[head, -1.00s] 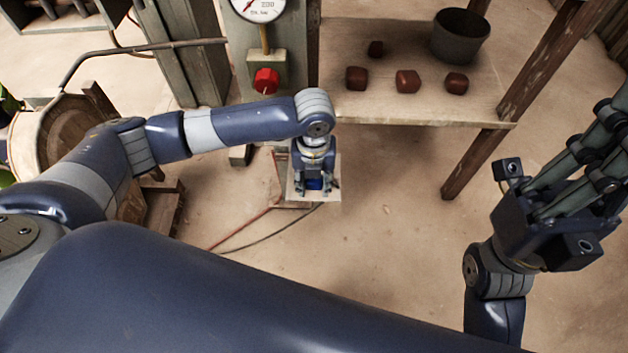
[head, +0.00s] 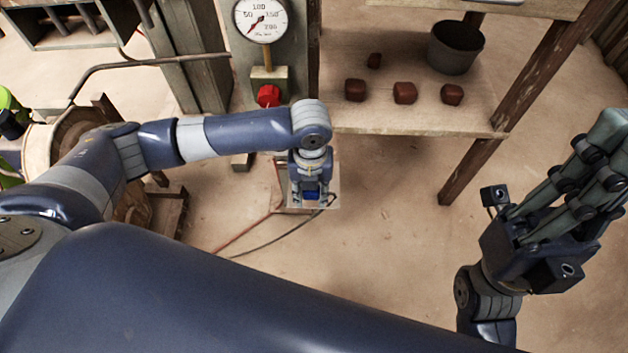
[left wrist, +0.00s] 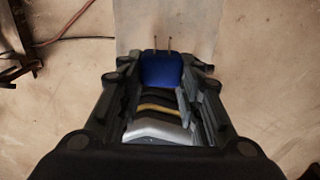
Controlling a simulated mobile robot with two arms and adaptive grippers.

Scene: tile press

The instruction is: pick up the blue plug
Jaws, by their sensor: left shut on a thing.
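The blue plug (head: 312,194) sits between the fingers of my left gripper (head: 311,197) in the head view, over a pale flat plate (head: 333,201) near the floor. In the left wrist view the plug (left wrist: 161,69) shows a blue body with two thin prongs pointing away from the gripper. The fingers of my left gripper (left wrist: 161,80) are shut on its two sides. Whether the plug touches the plate is unclear. My right gripper (head: 580,185) is at the right of the head view, away from the plug; its opening is hard to judge.
A gauge (head: 260,18) and a red knob (head: 268,95) are on a post behind the plug. A wooden bench (head: 420,118) holds several dark red blocks and a dark bucket (head: 455,50). A cable (head: 270,234) lies on the floor. Floor right of the plate is clear.

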